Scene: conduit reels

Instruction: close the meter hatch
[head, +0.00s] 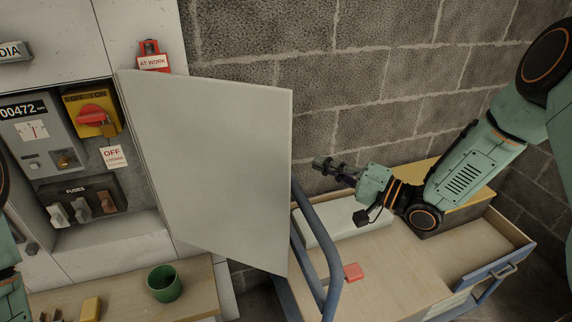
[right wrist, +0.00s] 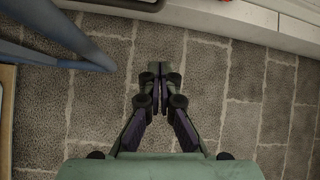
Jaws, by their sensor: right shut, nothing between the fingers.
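The meter hatch (head: 215,165) is a pale grey panel, standing wide open from the right side of the cabinet opening. Inside the opening are the meter (head: 35,130), a yellow switch with a red handle (head: 92,115) and a fuse block (head: 78,203). My right gripper (head: 322,164) is to the right of the hatch's free edge, apart from it, in front of the block wall. In the right wrist view its fingers (right wrist: 158,85) are together with nothing between them. My left gripper is out of view; only part of that arm shows at the left edge.
A cart with a blue rail (head: 318,240) and a wooden top (head: 385,270) stands below my right arm, with a red block (head: 354,272) on it. A green cup (head: 164,283) stands on the bench below the cabinet. An "AT WORK" tag (head: 152,62) sits above the hatch.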

